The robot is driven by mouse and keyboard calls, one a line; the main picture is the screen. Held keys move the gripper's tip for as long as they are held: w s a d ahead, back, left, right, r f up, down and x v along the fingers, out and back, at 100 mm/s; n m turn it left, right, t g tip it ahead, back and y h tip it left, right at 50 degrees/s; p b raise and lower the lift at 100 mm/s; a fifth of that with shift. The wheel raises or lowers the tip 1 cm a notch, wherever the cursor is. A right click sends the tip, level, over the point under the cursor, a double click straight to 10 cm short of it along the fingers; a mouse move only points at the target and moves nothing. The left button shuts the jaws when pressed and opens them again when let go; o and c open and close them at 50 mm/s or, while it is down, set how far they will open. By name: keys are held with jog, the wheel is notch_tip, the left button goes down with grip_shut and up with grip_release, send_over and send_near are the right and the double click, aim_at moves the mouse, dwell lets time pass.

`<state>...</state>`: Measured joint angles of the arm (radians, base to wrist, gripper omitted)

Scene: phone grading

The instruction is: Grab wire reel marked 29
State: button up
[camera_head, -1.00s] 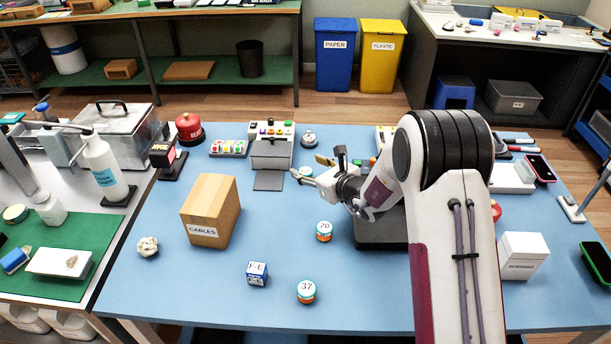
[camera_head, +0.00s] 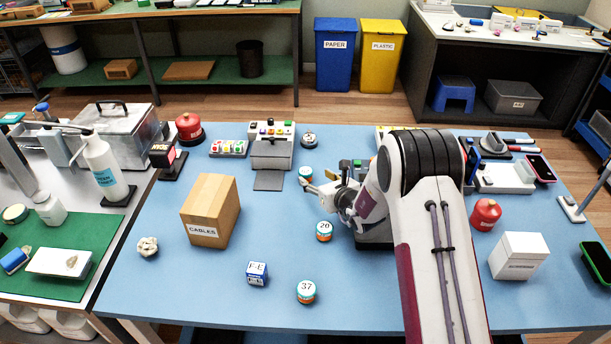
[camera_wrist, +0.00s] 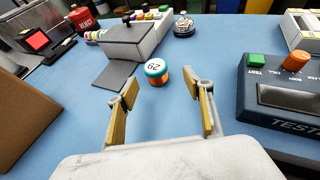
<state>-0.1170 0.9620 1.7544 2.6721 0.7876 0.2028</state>
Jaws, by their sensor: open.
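A small round wire reel marked 29 (camera_wrist: 157,72), with a teal rim, white label and copper-orange side, stands upright on the blue table. In the wrist view it lies ahead of my gripper (camera_wrist: 160,100), between the lines of its two fingers and just beyond their tips. My gripper is open with nothing between its fingers. In the head view the reel (camera_head: 306,173) shows just behind my gripper (camera_head: 310,187), which is low over the table. Other reels marked 20 (camera_head: 324,231) and 37 (camera_head: 306,291) stand nearer the front.
A grey device with a dark flat pad (camera_wrist: 116,75) is left of the reel, and a bell (camera_wrist: 183,26) is behind. A dark tester (camera_wrist: 280,95) stands at the right. A cardboard CABLES box (camera_head: 211,209) is at the left. Bare table surrounds the reel's near side.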

aim_at(309, 176)
jog(key=shift+x, duration=0.85)
jog(key=shift+a+f, duration=0.15)
jog(key=shift+a+x, duration=0.25)
jog(key=shift+x, duration=2.15)
jog(key=shift+s, duration=0.1)
jog(key=c, duration=1.1)
